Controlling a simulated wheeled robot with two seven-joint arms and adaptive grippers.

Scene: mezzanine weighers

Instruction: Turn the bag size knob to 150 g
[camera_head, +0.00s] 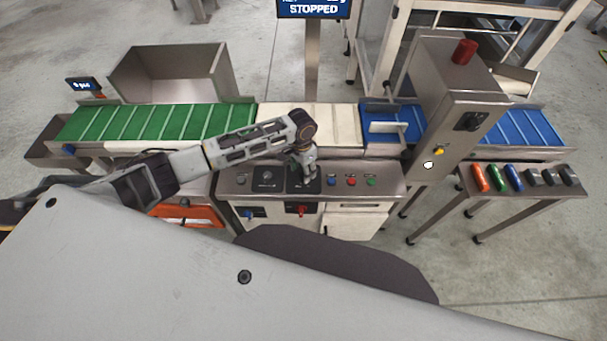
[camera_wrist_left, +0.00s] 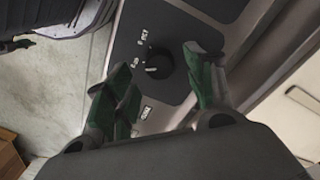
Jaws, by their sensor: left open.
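The bag size knob (camera_wrist_left: 158,64) is a round black knob on a black plate in the left wrist view. A small white mark sits on its left side. White labels stand around it, too small and turned to read surely. My left gripper (camera_head: 304,181) is open over the control panel (camera_head: 386,185) in the head view, hiding most of the plate below it. In the wrist view its green-padded fingers stand on either side of the knob, with gaps; I cannot tell how far above the plate they are. My right gripper is not in view.
Another black plate with a dial (camera_head: 266,176) lies left of the gripper. Several coloured buttons (camera_head: 351,182) are to the right. A green conveyor (camera_head: 150,123) and a blue conveyor (camera_head: 520,124) run behind. A sign (camera_head: 313,8) reads STOPPED.

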